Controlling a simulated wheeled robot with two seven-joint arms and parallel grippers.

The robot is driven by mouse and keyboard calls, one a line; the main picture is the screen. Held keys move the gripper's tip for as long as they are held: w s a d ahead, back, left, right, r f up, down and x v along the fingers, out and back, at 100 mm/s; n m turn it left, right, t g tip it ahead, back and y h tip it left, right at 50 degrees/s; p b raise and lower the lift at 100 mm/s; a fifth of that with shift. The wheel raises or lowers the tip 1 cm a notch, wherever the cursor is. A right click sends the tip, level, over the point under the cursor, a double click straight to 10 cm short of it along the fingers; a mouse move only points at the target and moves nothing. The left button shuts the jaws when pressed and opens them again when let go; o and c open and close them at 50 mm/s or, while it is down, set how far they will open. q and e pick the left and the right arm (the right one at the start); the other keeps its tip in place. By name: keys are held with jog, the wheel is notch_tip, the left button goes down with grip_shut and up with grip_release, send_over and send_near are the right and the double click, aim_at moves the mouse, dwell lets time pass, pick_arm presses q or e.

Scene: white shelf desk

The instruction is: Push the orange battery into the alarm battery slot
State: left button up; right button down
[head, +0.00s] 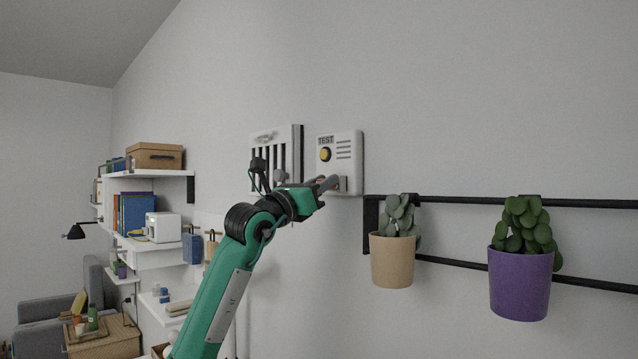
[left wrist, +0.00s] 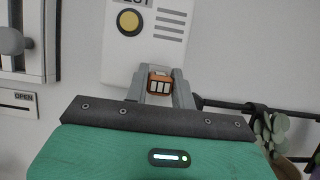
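The alarm (head: 346,146) is a white box on the wall with a TEST label, a round yellow button and dark grille lines. It also shows in the left wrist view (left wrist: 168,47). My left gripper (head: 338,184) reaches the lower part of the alarm. In the left wrist view the orange battery (left wrist: 160,84) sits between the two grey fingers, which appear closed on its sides. It is at the lower part of the alarm. The battery slot is hidden behind the battery and fingers, so I cannot tell how far in the battery is. My right gripper is out of view.
A white slotted wall panel (head: 260,138) is left of the alarm. A black rail (head: 450,200) on the right carries a beige plant pot (head: 392,262) and a purple one (head: 520,285). White shelves (head: 150,173) with boxes stand at the left. The wall above is clear.

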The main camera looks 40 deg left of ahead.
pick_arm(q)
jog(key=o, duration=0.5)
jog(key=b+v, duration=0.8)
jog(key=v, duration=0.6)
